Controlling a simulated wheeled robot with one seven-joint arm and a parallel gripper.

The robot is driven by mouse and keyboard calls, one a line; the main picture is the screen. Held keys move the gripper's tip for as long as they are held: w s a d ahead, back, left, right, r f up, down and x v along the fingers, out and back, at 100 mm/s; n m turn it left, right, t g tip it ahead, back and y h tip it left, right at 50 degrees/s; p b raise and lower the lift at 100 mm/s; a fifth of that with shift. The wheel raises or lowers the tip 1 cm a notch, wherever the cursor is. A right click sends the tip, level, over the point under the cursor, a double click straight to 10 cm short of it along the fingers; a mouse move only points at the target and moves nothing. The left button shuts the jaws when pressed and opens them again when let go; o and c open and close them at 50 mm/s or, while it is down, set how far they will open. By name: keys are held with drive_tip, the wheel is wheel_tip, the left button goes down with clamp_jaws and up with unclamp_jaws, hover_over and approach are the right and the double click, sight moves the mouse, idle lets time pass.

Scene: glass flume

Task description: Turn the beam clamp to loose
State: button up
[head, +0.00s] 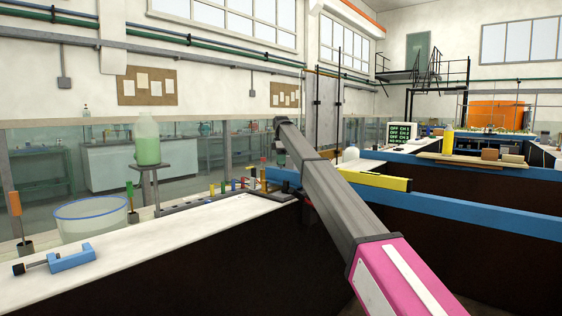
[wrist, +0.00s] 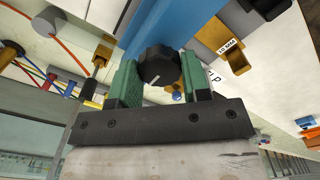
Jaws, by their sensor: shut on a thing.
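In the wrist view, the clamp knob (wrist: 159,62) is black, round and ridged, with a short white line near its lower edge. It sits at the end of a blue beam (wrist: 170,22). My gripper (wrist: 158,68) has green fingers, one on each side of the knob, shut on it. A label ending in "P" beside the right finger is partly hidden, so its words cannot be read. In the head view my arm reaches over the blue beam (head: 450,206); the knob and fingers are hidden there.
In the wrist view, a brass block (wrist: 236,60) labelled "10 MM" lies right of the knob, and coloured wires run at left.

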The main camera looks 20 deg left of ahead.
drive_tip(key=o, duration=0.9)
drive_tip(key=shift+o, duration=0.2)
wheel_tip(320, 180, up, 11)
drive_tip(key=shift+f, duration=0.15)
